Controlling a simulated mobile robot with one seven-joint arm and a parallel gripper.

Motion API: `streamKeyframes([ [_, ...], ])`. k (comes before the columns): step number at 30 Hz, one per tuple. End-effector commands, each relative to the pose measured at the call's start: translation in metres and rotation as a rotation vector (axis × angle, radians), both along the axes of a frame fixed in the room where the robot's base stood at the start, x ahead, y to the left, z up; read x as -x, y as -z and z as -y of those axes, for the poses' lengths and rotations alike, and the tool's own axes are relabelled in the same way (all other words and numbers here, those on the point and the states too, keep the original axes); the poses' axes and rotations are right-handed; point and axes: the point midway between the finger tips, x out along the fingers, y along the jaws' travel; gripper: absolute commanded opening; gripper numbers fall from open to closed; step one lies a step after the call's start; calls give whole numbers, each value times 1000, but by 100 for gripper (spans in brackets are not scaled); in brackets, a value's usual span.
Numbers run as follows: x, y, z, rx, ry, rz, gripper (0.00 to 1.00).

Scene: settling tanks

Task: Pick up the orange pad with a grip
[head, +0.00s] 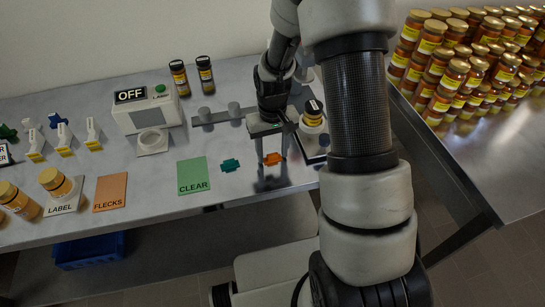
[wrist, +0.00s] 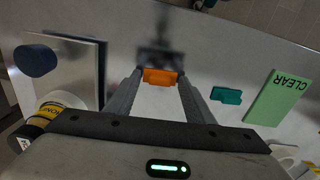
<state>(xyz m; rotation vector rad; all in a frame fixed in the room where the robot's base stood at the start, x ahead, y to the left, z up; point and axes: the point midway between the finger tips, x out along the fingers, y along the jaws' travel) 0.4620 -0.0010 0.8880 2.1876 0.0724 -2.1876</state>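The orange pad with a grip (head: 273,159) lies on the grey metal table near its front edge. In the wrist view the orange pad (wrist: 160,77) shows between the tips of my two fingers. My gripper (head: 270,150) points down over the pad, with its fingers apart and one at each side of it. In the wrist view my gripper (wrist: 160,82) holds nothing between its fingers that I can see gripped. I cannot tell whether the fingertips touch the pad.
A teal pad (head: 230,165) lies left of the orange one, beside the green CLEAR card (head: 194,175). A jar with a dark lid (head: 312,114) stands on a plate (head: 316,150) close to the right of my gripper. Many jars (head: 455,75) crowd the right table.

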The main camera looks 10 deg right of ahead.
Motion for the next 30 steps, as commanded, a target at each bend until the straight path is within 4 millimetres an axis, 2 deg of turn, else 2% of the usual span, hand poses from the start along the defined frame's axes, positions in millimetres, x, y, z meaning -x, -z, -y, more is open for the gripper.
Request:
streamKeyframes([
  [1, 0, 0, 0, 0, 0, 0, 42],
  [8, 0, 0, 0, 0, 0, 0, 4],
  [17, -1, -6, 0, 0, 0, 3, 3],
  [30, -1, -86, 0, 0, 0, 4, 3],
])
